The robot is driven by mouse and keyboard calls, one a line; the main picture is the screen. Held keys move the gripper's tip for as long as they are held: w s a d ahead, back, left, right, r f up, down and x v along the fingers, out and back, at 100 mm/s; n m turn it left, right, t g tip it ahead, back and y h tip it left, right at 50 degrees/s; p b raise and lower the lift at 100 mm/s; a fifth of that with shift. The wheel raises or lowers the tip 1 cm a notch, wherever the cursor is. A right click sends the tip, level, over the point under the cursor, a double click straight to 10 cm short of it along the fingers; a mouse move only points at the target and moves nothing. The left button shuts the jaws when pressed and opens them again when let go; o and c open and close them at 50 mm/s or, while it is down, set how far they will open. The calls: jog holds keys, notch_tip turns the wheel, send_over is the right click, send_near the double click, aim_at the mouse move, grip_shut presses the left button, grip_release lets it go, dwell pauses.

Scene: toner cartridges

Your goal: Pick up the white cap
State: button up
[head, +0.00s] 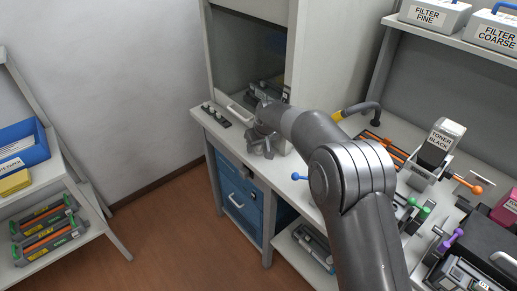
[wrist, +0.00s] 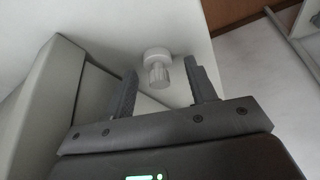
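The white cap (wrist: 157,74) shows in the wrist view, just ahead of my gripper. It is a small knurled piece in line with a wider round white collar (wrist: 154,54) on a pale surface. My gripper (wrist: 160,80) is open, with one finger to the left and one to the right of the cap in the picture. I see no clear contact, and depth is hard to judge. In the head view my gripper (head: 264,148) is low over the left end of the worktop (head: 240,140). I cannot make out the cap there.
A pale cabinet-like body fills the left of the wrist view, close to my gripper. In the head view a hooded cabinet (head: 240,50) stands behind it, and a dark strip with small knobs (head: 215,115) lies to the left. Blue drawers (head: 238,190) are below.

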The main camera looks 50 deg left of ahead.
jog(key=c, duration=1)
jog(key=shift+o, duration=0.2)
jog(key=shift+r, duration=0.15)
